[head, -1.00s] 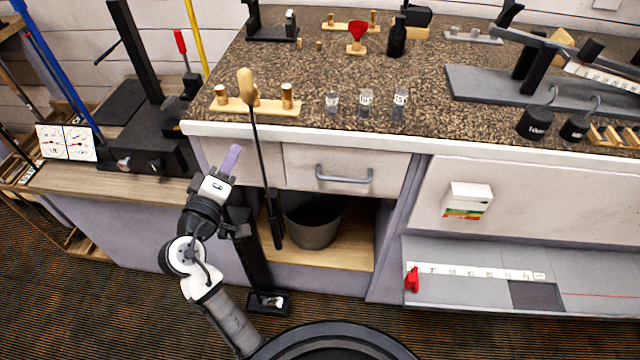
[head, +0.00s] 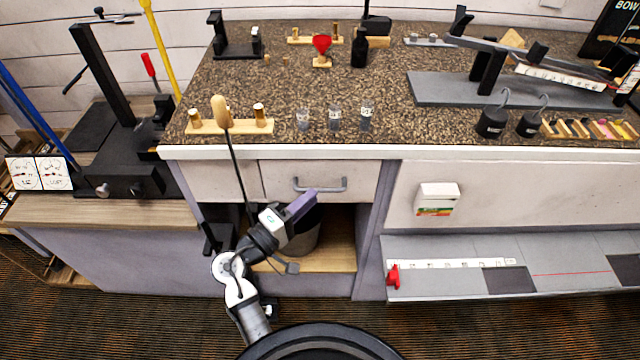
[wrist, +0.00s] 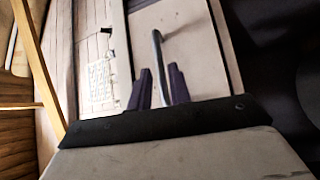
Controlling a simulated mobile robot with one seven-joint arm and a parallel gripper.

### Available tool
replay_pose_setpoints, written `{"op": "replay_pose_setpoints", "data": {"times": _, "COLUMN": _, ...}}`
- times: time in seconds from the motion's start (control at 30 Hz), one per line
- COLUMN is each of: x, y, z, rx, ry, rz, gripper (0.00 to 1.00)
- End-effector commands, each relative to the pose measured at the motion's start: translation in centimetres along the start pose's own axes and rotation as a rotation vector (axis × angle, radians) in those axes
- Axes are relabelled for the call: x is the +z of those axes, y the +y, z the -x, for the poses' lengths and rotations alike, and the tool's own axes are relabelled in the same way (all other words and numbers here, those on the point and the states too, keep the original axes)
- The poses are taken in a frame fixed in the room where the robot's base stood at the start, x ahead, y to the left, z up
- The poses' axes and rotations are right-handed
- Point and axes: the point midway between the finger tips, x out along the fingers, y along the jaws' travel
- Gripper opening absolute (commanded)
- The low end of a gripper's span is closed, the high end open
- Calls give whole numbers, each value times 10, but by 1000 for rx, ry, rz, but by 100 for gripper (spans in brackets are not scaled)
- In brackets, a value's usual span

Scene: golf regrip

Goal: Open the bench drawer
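The bench drawer (head: 285,179) is shut, its white front flush under the countertop. Its grey bar handle (head: 332,189) is in the middle of the front. My gripper (head: 306,201) is just below and in front of the handle in the head view, partly overlapping its left end. In the wrist view, my two purple fingers (wrist: 160,88) are open, and the handle (wrist: 157,50) shows in the gap between them. I cannot tell how deep the bar lies between the fingers.
A golf club (head: 232,150) leans upright against the bench left of the drawer. A bucket (head: 303,240) stands on the shelf below, partly behind my gripper. Small cups (head: 335,118) stand near the counter edge above. A ledge (head: 450,250) juts out at the right.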

Motion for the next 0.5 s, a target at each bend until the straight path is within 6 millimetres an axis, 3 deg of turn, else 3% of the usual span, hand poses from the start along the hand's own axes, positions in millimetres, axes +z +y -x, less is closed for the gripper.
{"op": "replay_pose_setpoints", "data": {"times": 0.2, "x": 0, "y": 2, "z": -34, "rx": 0, "ry": -2, "rz": 0, "gripper": 20}}
{"op": "replay_pose_setpoints", "data": {"times": 0.5, "x": 0, "y": 0, "z": -45, "rx": 0, "ry": 1, "rz": -1, "gripper": 20}}
